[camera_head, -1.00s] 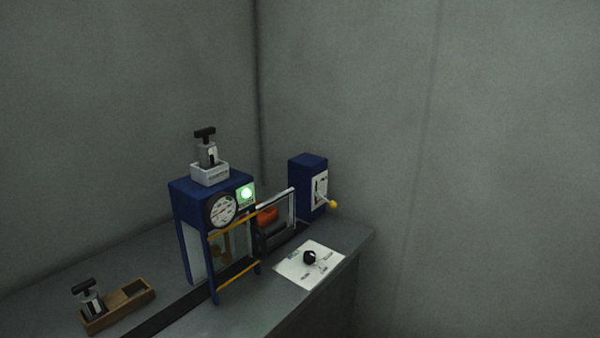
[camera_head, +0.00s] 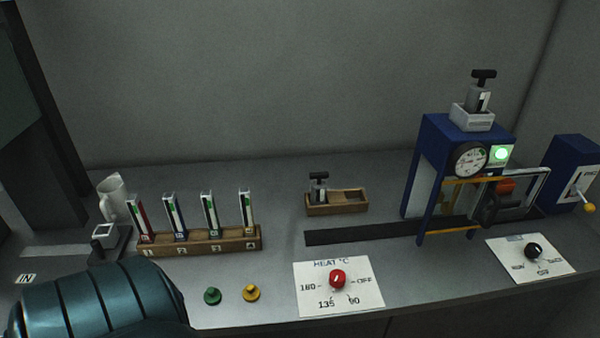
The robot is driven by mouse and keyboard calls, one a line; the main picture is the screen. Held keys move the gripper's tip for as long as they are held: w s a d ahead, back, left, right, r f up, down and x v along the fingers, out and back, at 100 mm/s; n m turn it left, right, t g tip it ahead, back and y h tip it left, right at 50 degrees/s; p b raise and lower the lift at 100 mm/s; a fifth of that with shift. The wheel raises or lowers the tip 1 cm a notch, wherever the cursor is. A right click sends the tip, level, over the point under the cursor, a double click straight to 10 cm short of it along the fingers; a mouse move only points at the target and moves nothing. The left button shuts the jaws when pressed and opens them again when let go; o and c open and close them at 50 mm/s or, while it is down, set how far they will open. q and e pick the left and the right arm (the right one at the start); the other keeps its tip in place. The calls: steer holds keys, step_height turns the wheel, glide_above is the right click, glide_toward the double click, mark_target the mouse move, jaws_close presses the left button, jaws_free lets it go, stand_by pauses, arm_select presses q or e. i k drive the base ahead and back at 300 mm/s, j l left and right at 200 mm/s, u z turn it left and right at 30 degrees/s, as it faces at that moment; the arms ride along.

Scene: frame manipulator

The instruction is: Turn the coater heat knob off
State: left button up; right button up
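The coater heat knob (camera_head: 337,280) is red and sits on a white panel (camera_head: 309,300) headed HEAT °C, near the front edge of the bench. The panel reads 180 at the left, 135 at the lower left, 90 at the lower right and OFF at the right. A small pale mark shows on the knob, but it is too small to tell which setting it points to. Neither of my grippers is in view, and nothing touches the knob.
A second white panel with a black knob (camera_head: 534,251) lies to the right. Behind it stands a blue gauge frame (camera_head: 432,150) with a lit green lamp. A green button (camera_head: 212,296) and a yellow button (camera_head: 251,293) are left of the heat panel. Numbered vials stand in a wooden rack (camera_head: 215,243).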

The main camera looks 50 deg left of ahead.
mark_target(336, 279)
steer(key=u, duration=1.1)
